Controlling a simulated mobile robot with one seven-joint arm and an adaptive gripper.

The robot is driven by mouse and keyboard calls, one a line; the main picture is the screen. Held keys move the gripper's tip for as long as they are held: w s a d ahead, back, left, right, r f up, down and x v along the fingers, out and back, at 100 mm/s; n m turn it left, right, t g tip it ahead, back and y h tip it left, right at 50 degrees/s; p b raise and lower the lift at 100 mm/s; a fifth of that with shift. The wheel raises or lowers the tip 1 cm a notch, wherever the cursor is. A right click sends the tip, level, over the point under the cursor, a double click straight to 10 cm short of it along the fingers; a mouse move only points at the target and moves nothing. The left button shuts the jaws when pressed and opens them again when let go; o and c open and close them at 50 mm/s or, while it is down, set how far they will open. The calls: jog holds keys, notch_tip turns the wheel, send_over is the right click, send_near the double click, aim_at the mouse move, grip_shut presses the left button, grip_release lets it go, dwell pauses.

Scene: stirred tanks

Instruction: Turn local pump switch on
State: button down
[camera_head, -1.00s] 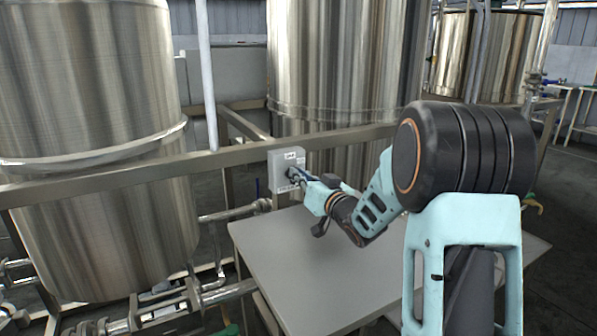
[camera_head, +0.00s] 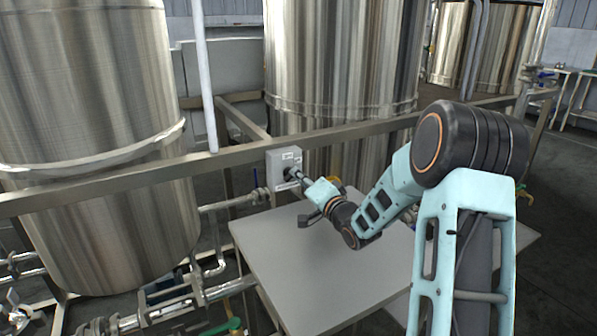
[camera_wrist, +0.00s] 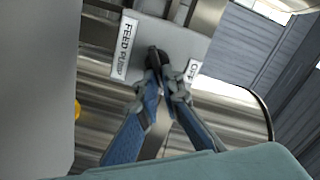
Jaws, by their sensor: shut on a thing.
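The pump switch box (camera_head: 283,163) is a small grey box on the metal rail between two steel tanks. In the wrist view its grey face (camera_wrist: 178,42) carries a label reading "FEED PUMP" (camera_wrist: 124,48) and another label (camera_wrist: 192,71), partly hidden, beginning "OF". A dark switch knob (camera_wrist: 156,56) sticks out of the face between the labels. My gripper (camera_wrist: 160,75) is shut on the knob, with one blue-grey finger on each side. In the head view my gripper (camera_head: 294,175) reaches the box from the right. The fingers hide part of the knob.
A grey table (camera_head: 300,265) stands below the box and under my arm. The metal rail (camera_head: 110,178) runs across the tanks. Pipes and valves (camera_head: 170,300) lie at the lower left. A large steel tank (camera_head: 95,110) stands at the left.

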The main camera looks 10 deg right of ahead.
jog(key=shift+f+m, duration=0.1)
jog(key=shift+m, duration=0.3)
jog(key=c, duration=2.1)
grip_release()
jog(key=shift+s, duration=0.1)
jog(key=v, duration=1.2)
